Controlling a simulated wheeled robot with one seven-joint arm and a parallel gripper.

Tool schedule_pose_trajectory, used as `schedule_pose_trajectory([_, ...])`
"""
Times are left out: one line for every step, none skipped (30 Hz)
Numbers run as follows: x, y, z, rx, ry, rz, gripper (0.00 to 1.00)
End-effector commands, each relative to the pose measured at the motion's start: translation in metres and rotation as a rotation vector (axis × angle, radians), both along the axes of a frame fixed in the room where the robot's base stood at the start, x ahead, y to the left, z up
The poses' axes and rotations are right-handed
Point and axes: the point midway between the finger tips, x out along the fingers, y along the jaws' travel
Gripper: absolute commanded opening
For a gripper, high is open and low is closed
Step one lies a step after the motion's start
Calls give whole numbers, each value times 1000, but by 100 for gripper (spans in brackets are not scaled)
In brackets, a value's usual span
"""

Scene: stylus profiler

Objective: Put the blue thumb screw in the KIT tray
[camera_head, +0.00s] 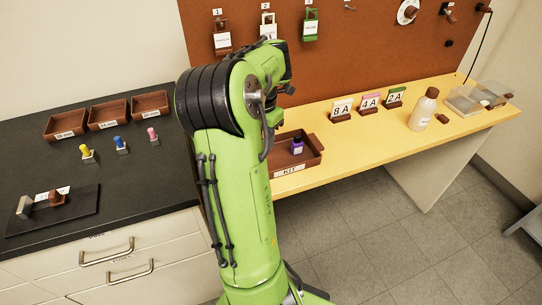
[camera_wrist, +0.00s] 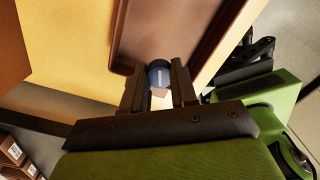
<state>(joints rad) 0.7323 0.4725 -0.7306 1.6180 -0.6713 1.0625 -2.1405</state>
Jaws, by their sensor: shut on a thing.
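In the wrist view my gripper (camera_wrist: 159,85) is shut on a round dark-blue piece with a pale bar across its top, which looks like the blue thumb screw (camera_wrist: 159,72). The brown KIT tray (camera_wrist: 126,40) lies beyond the fingertips there. Whether the piece touches the tray I cannot tell. My gripper is hidden behind my arm in that view.
On the black counter, yellow (camera_head: 84,149), blue (camera_head: 119,142) and pink (camera_head: 152,133) pieces stand on small pale blocks, in front of several brown trays (camera_head: 109,116). A white bottle (camera_head: 423,112) and label stands (camera_head: 342,108) are right of the KIT tray. A brown pegboard (camera_head: 350,55) rises behind.

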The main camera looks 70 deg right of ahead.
Motion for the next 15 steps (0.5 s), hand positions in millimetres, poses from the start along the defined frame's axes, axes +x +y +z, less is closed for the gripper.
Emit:
schedule_pose_trajectory([0,0,-12,1,2,0,0])
schedule_pose_trajectory([0,0,-17,1,1,0,0])
schedule_pose_trajectory([0,0,-26,1,1,-1,0])
schedule_pose_trajectory([-1,1,-33,2,1,0,0])
schedule_pose_trajectory([0,0,-39,1,2,0,0])
schedule_pose_trajectory([0,0,-46,1,2,0,0])
schedule_pose_trajectory([0,0,-48,1,2,0,0])
schedule_pose_trajectory([0,0,-49,0,0,0,0])
schedule_pose_trajectory([0,0,-48,-1,-1,0,0])
schedule_pose_trajectory([0,0,-47,-2,-1,0,0])
schedule_pose_trajectory([0,0,-46,-2,-1,0,0])
schedule_pose_trajectory([0,0,-46,-1,-1,0,0])
schedule_pose_trajectory([0,0,-46,-1,-1,0,0])
schedule_pose_trajectory([0,0,-46,-1,-1,1,0])
schedule_pose_trajectory([0,0,-48,-1,-1,1,0])
